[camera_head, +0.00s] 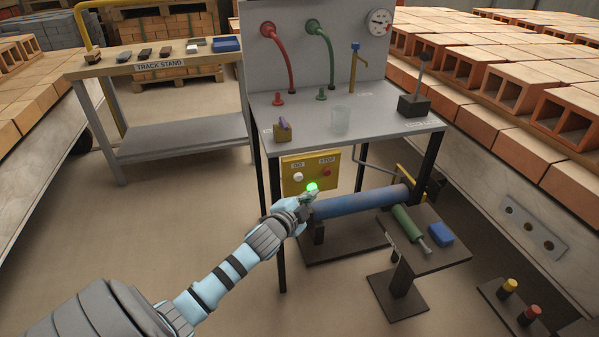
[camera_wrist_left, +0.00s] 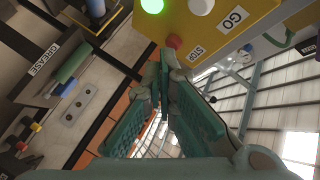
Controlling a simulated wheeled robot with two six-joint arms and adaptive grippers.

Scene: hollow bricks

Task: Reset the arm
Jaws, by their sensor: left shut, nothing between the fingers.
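My left gripper (camera_head: 308,198) is shut and empty, at the end of my arm in front of the yellow control box. In the left wrist view its fingers (camera_wrist_left: 165,70) come together just below the box. The yellow box (camera_head: 327,167) has a white GO button (camera_head: 298,177), a red STOP button (camera_head: 327,172) and a lit green lamp (camera_head: 312,187). In the wrist view the box (camera_wrist_left: 210,35) fills the top, with the red button (camera_wrist_left: 174,41) close to the fingertips. I cannot tell whether they touch. My right gripper is not in view.
A blue roller (camera_head: 360,201) lies close right of my gripper. A small stand (camera_head: 440,258) holds a green tool (camera_head: 408,222). Brick rows (camera_head: 510,88) line the right.

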